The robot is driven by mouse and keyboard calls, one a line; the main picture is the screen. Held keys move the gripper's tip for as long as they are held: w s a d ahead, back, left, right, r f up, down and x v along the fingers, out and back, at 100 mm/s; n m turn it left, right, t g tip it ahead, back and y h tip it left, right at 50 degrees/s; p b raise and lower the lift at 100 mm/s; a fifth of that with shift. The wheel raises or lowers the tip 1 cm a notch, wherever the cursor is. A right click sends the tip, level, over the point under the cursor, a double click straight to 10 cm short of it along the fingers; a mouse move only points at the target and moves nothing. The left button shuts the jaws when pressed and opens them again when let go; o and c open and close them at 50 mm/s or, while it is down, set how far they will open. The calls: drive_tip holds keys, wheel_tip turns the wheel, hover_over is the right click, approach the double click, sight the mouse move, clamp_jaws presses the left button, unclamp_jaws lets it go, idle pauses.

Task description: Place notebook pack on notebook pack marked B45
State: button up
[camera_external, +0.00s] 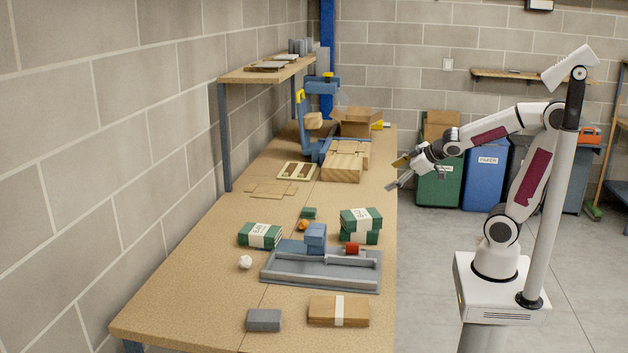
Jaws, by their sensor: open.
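A green notebook pack with a white paper band (246,233) lies flat on the left of the bench. On the right, a similar green pack (349,222) lies on top of another green banded pack (346,237). The upper one looks roughly lined up with the lower one. The band markings are too small to read, so I cannot tell which pack is B45. My gripper (397,173) is open and empty, in the air by the bench's right edge, behind and above the stacked packs and apart from them.
A grey tray (315,276) with blue blocks and a red piece sits in front of the packs. A brown banded pack (321,309) and a grey block (264,319) lie near the front. Wooden boxes (341,168) and a blue clamp stand stand farther back.

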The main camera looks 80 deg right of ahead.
drive_tip(key=s+a+f+g+y, duration=0.2)
drive_tip(key=s+a+y, duration=0.3)
drive_tip(key=s+a, duration=0.9)
drive_tip(key=a+g, duration=0.1)
drive_tip(key=a, duration=0.2)
drive_tip(key=shift+s+a+f, duration=0.2)
drive_tip(key=shift+s+a, duration=0.1)
drive_tip(key=shift+s, duration=0.05)
